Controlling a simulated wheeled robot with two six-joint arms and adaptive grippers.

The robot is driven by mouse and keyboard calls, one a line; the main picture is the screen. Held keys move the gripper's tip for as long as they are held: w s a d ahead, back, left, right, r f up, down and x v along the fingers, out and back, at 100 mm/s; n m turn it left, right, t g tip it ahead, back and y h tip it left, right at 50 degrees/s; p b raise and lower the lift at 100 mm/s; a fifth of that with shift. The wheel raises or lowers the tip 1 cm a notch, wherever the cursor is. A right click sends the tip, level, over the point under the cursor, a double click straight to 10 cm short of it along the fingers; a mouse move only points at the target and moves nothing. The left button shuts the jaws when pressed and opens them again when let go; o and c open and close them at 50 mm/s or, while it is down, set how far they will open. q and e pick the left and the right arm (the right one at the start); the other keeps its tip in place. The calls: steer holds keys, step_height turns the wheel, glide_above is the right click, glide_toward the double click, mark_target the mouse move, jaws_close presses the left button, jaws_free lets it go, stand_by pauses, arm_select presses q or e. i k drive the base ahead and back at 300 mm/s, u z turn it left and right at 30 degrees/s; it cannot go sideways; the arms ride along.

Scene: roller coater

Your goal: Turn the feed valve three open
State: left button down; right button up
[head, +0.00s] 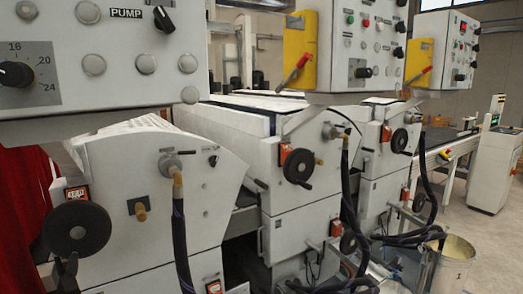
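No label reading feed valve three is legible, so I cannot tell which part it is. Dark hoses hang from brass-coloured fittings on the machine fronts: a near fitting (177,183), and a middle fitting (345,141). Red levers sit slanted on yellow plates: a nearer red lever (294,75) and a farther red lever (418,75). A small yellow part (444,155) shows by the hose above the bucket at right; its kind is unclear. Neither of my grippers can be made out in the head view.
Black handwheels stick out from the machine fronts: near (77,230), middle (299,166) and far (400,140). A control panel with a PUMP label (126,13) overhangs at upper left. Floor is open farther right.

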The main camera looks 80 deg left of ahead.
mark_target(187, 153)
steer(key=u, duration=0.35)
steer(key=i, duration=1.3)
steer(key=u, duration=1.55)
steer(key=i, duration=0.85)
steer(key=u, duration=1.15)
steer(key=i, duration=0.25)
steer(key=u, duration=0.25)
